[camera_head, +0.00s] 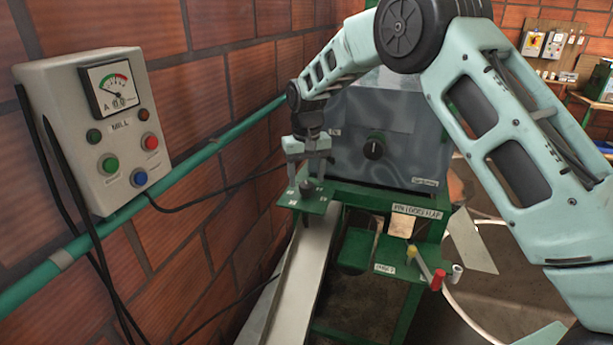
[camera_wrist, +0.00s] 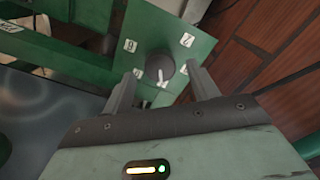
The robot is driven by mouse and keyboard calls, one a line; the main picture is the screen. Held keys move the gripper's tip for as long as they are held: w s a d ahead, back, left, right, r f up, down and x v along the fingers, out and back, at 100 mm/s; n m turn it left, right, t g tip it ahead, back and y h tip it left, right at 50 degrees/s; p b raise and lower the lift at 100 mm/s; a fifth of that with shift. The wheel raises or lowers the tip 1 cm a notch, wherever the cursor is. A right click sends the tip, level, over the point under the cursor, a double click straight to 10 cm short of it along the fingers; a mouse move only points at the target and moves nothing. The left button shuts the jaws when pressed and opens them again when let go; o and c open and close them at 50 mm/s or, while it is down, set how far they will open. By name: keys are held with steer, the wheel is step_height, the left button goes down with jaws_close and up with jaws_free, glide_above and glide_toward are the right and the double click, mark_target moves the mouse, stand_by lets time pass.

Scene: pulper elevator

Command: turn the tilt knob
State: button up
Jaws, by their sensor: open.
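A dark round knob (camera_wrist: 159,68) with a white pointer mark sits on a green plate (camera_wrist: 188,37) with small white number labels around it. I take it as the tilt knob; no name on it is readable. It also shows in the head view (camera_head: 306,187), on the plate at the top of the grey chute. My gripper (camera_head: 307,177) points down just above this plate. Its fingers are open, one on each side of the knob, as the wrist view of my gripper (camera_wrist: 162,72) also shows. I cannot tell whether they touch the knob.
A grey box (camera_head: 405,130) with another black knob (camera_head: 374,148) stands behind the plate. A control box marked MILL (camera_head: 97,130) hangs on the brick wall at left, above a green pipe (camera_head: 190,160). A lever with a red grip (camera_head: 438,280) is at lower right.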

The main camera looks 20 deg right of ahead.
steer(key=shift+f, duration=1.15)
steer(key=c, duration=1)
steer(key=shift+n, duration=0.3)
steer(key=n+b, duration=0.1)
steer(key=n, duration=0.4)
steer(key=n+b, duration=0.1)
steer(key=n, duration=0.5)
steer(key=shift+r, duration=0.1)
steer(key=shift+n, duration=0.3)
